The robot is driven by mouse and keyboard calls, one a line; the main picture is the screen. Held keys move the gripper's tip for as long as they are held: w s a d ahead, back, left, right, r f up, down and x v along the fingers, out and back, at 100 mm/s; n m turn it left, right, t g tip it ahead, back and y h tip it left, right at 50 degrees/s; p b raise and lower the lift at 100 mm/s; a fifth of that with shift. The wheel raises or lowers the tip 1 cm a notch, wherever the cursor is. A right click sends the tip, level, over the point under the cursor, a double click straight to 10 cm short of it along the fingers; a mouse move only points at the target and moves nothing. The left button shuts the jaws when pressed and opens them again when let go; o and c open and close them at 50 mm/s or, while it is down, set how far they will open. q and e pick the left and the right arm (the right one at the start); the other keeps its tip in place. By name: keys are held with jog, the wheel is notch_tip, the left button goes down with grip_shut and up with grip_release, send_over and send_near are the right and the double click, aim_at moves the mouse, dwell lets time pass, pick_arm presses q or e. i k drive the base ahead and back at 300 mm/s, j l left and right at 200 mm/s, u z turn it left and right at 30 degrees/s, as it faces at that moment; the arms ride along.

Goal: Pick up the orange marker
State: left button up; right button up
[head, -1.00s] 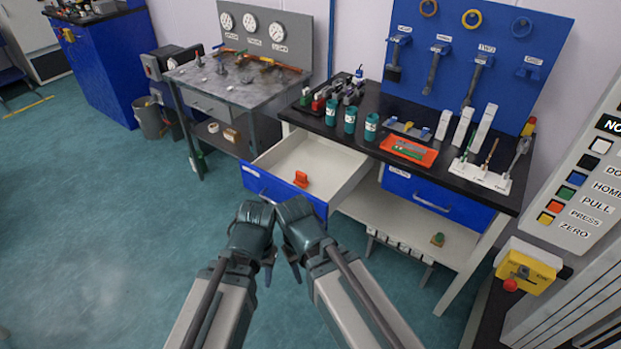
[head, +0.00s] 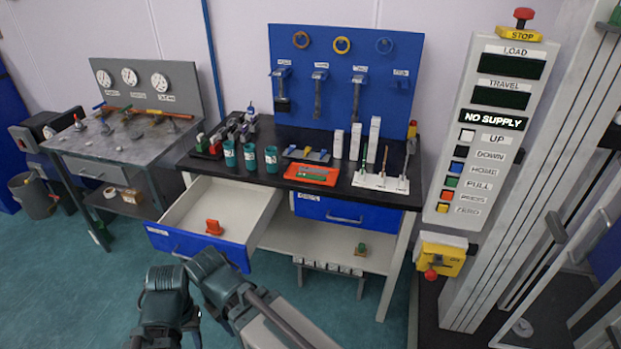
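A small orange object (head: 213,227), which may be the orange marker, stands in the open drawer (head: 262,215) of the black-topped bench, near the drawer's front. It is too small to tell its exact shape. My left gripper (head: 165,280) and my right gripper (head: 206,264) are close together at the lower left, in front of and below the drawer in the picture. Both look apart from the orange object. Their fingers are not clear, so I cannot tell whether they are open or shut. Nothing is visibly held.
The bench top (head: 257,133) carries teal cups (head: 249,157), an orange-red tray (head: 311,174) and a white tool holder (head: 380,182). A blue drawer (head: 345,213) beside the open one is shut. A control panel (head: 489,130) stands at right.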

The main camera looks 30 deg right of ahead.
aim_at(213, 226)
jog(key=i+l+u, duration=0.15)
jog(key=i, duration=0.4)
jog(key=i+l+u, duration=0.1)
jog(key=i, duration=0.45)
